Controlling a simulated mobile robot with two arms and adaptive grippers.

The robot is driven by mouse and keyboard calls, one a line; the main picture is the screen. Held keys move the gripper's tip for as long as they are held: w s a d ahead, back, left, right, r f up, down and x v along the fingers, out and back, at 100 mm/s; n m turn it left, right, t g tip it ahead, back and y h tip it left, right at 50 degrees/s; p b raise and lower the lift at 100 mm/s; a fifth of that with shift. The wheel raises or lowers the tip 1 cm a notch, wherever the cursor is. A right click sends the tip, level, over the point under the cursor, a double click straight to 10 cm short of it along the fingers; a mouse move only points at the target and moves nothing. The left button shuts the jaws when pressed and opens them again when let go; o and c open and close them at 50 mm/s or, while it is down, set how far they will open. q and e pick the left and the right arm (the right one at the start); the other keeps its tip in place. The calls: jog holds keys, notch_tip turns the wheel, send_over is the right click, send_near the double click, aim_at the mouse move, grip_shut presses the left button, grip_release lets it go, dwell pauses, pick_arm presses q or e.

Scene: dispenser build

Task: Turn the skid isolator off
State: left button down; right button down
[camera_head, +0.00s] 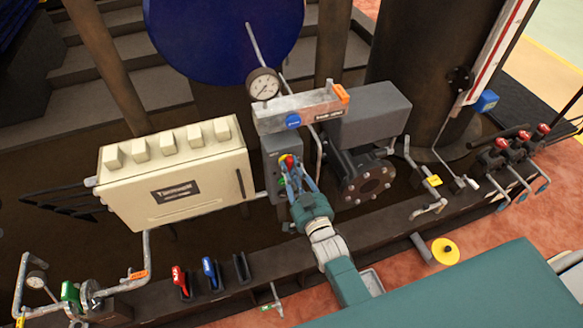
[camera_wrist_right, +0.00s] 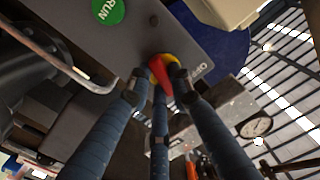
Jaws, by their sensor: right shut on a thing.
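The skid isolator is a red handle on a yellow base (camera_wrist_right: 161,68), on the front of a grey control box (camera_head: 277,150). The red handle also shows in the head view (camera_head: 288,161), partly covered by my fingers. My right gripper (camera_head: 291,176) reaches up to the box from the front. In the right wrist view its blue fingers (camera_wrist_right: 160,82) are closed around the red handle, which lies between the fingertips. My left gripper is not in view.
A green RUN button (camera_wrist_right: 108,10) is on the same box face. A cream junction box (camera_head: 175,175) stands close on the left. A pressure gauge (camera_head: 263,84) and a grey manifold (camera_head: 300,110) sit above. A flanged pipe (camera_head: 368,180) is close on the right.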

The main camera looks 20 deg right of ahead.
jog(key=shift+n, duration=1.5)
jog(key=c, duration=1.5)
grip_release()
jog(key=shift+c, duration=0.2)
jog(key=shift+s, duration=0.1)
jog(key=s, duration=1.2)
jog(key=shift+d, duration=0.2)
jog(key=shift+w, duration=0.1)
